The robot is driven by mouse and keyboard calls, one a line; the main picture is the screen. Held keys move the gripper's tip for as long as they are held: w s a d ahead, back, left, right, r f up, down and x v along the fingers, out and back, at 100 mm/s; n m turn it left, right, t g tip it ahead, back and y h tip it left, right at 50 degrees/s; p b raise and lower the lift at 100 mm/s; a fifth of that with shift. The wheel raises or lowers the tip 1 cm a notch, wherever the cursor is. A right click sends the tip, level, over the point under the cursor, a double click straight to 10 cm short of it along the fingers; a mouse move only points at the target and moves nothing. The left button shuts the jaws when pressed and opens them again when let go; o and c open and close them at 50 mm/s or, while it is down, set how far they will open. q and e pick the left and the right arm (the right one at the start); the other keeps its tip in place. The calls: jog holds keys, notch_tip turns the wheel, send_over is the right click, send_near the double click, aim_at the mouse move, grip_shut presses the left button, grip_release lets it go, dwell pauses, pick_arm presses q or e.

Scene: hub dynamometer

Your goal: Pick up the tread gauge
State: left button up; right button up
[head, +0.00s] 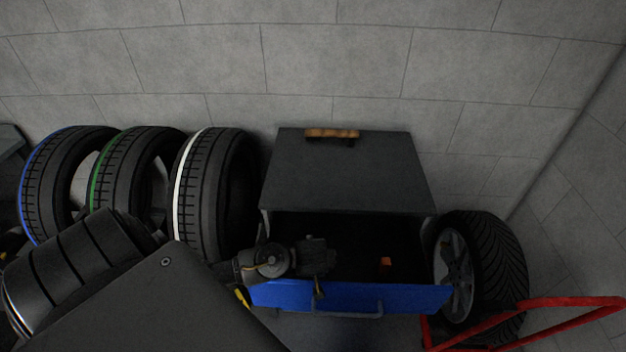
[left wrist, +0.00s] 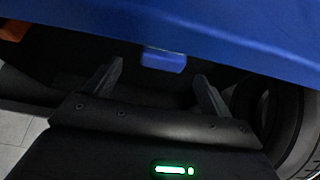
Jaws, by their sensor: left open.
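A small orange-red object (head: 385,262) stands in the dark inside of an open blue-fronted drawer (head: 400,299) in the head view. It may be the tread gauge, but it is too small to tell. My left gripper (head: 322,258) is over the drawer, to the left of that object and apart from it. In the left wrist view my left gripper (left wrist: 160,80) has its fingers wide apart. A small blue piece (left wrist: 163,60) shows beyond them, below a broad blue panel (left wrist: 220,28); I cannot tell what it is. My right gripper is out of view.
The drawer belongs to a dark cabinet (head: 345,175) with a brown-handled item (head: 331,133) on top. Tyres with blue, green and white stripes (head: 205,195) stand left. A rimmed tyre (head: 490,265) and red tubing (head: 565,302) are right. A block wall closes the back.

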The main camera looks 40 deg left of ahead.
pick_arm(q)
jog(key=x, duration=0.4)
jog(key=shift+s+a+f, duration=0.15)
jog(key=shift+f, duration=0.05)
jog(key=shift+c, duration=0.3)
jog(key=c, duration=1.1)
jog(key=shift+o, duration=0.2)
jog(key=shift+r, duration=0.15)
